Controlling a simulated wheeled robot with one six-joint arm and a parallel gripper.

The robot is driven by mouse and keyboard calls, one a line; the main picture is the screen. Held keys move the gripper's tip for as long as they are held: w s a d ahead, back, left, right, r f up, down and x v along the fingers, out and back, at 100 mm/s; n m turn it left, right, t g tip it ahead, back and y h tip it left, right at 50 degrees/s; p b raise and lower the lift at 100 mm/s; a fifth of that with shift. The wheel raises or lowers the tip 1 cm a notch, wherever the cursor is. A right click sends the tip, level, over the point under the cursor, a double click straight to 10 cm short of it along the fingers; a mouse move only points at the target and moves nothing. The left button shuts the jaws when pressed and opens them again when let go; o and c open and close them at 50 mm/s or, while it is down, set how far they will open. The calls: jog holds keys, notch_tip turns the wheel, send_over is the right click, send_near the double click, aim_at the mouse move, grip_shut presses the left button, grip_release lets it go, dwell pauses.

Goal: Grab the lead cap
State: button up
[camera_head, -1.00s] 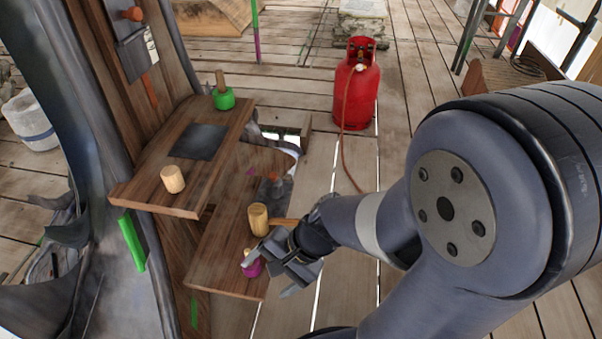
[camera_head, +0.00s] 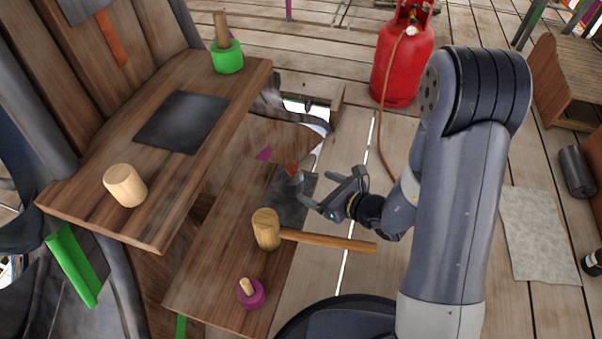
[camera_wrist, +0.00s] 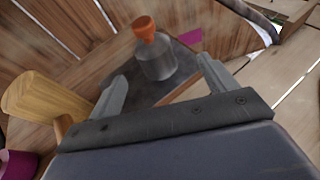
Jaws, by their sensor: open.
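The lead cap, a small grey cylinder with an orange knob on top, stands upright on a dark square patch of the lower shelf. It shows in the wrist view (camera_wrist: 158,60), and in the head view only small, mainly its orange knob (camera_head: 293,170). My gripper (camera_head: 318,191) is open and empty, just right of the cap and close to it. In the wrist view its two fingers (camera_wrist: 161,74) spread to either side below the cap, which stands ahead in the gap between them. I see no contact.
A wooden mallet (camera_head: 267,230) lies on the lower shelf (camera_head: 210,270), its handle below my gripper. A purple piece with a wooden peg (camera_head: 250,293) is nearer. The upper shelf (camera_head: 85,190) holds a wooden cylinder (camera_head: 125,185) and a green piece (camera_head: 228,60). A red gas bottle (camera_head: 402,60) stands behind.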

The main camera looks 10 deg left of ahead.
aim_at(292, 178)
jog(key=x, duration=0.4)
jog(key=shift+s+b, duration=0.1)
jog(key=shift+b, duration=0.2)
jog(key=x, duration=0.2)
jog(key=b+x, duration=0.1)
jog(key=x, duration=0.1)
jog(key=shift+s+a+b, duration=0.15)
jog(key=shift+a+b, duration=0.15)
jog(key=shift+a, duration=0.2)
jog(key=shift+w+a+f, duration=0.1)
jog(key=shift+w+a, duration=0.2)
jog(key=shift+a, duration=0.1)
jog(key=shift+c, duration=0.6)
jog(key=c, duration=1.2)
